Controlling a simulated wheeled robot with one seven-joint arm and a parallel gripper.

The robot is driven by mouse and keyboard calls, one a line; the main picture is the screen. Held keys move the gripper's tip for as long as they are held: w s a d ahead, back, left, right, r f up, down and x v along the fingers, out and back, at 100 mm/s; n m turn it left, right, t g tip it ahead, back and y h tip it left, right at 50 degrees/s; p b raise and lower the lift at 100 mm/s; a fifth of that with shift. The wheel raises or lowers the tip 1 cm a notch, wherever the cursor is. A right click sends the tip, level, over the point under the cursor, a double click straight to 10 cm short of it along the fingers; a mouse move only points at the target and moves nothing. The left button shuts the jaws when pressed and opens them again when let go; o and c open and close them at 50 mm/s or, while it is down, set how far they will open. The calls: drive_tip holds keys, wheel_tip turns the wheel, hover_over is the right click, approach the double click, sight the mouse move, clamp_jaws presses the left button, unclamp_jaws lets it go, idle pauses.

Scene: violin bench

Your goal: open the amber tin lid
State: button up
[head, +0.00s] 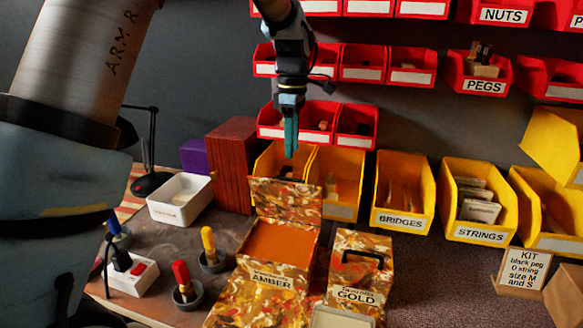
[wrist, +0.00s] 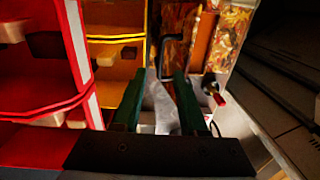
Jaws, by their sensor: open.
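The amber tin (head: 262,285) is a marbled brown and gold box labelled AMBER on the bench. Its lid (head: 285,200) stands raised at the back edge, and the orange inside (head: 277,243) shows. My gripper (head: 290,150) hangs pointing down above the raised lid, apart from it. In the wrist view my gripper (wrist: 165,75) has its two green fingers spread with nothing held between them. The tin's marbled side (wrist: 232,38) shows at the upper right there. Whether the lid leans slightly is hard to tell.
The gold tin (head: 357,280), with a black handle (head: 362,258), stands right of the amber tin. Yellow bins (head: 402,200) and red bins (head: 360,65) line the wall behind. A white tub (head: 180,198) and a red-brown block (head: 231,160) stand to the left.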

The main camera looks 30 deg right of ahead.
drive_tip(key=shift+r, duration=1.3)
